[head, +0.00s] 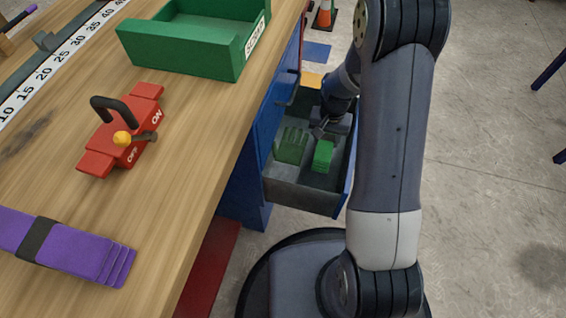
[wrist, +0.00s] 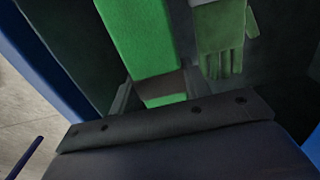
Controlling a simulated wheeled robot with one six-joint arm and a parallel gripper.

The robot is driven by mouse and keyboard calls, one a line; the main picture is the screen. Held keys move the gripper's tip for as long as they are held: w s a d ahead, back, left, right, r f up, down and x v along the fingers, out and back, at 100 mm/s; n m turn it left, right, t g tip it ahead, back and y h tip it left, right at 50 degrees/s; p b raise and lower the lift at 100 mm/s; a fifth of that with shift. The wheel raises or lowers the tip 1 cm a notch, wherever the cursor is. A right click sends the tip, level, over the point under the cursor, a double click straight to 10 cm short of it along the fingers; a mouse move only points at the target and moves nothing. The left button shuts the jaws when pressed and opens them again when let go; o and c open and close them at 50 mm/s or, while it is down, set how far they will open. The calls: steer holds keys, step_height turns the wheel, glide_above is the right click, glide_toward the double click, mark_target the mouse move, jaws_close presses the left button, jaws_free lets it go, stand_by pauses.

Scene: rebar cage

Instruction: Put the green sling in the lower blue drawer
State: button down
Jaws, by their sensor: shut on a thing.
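The green sling (head: 323,155) is a folded green strap inside the open blue drawer (head: 305,196), at the right side of its grey interior. My gripper (head: 321,130) reaches down into the drawer and is shut on the sling. In the wrist view the sling (wrist: 140,38) runs up from my gripper (wrist: 157,92), with a dark band across it near the fingers. My arm partly covers the drawer's right side. I cannot tell whether the sling touches the drawer floor.
Green gloves (head: 291,145) lie in the drawer, left of the sling; they also show in the wrist view (wrist: 222,42). The wooden bench (head: 190,165) holds a green tray (head: 180,45), a red lockout block (head: 125,130) and a purple sling (head: 75,250).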

step_height(320, 180, down, 11)
steer(key=b, duration=0.4)
steer(key=shift+f, duration=0.1)
steer(key=shift+f+b, duration=0.15)
steer(key=shift+b, duration=0.2)
steer(key=c, duration=0.7)
jaws_free()
step_height(320, 180, up, 12)
steer(key=p, duration=0.5)
steer(key=shift+r, duration=0.2)
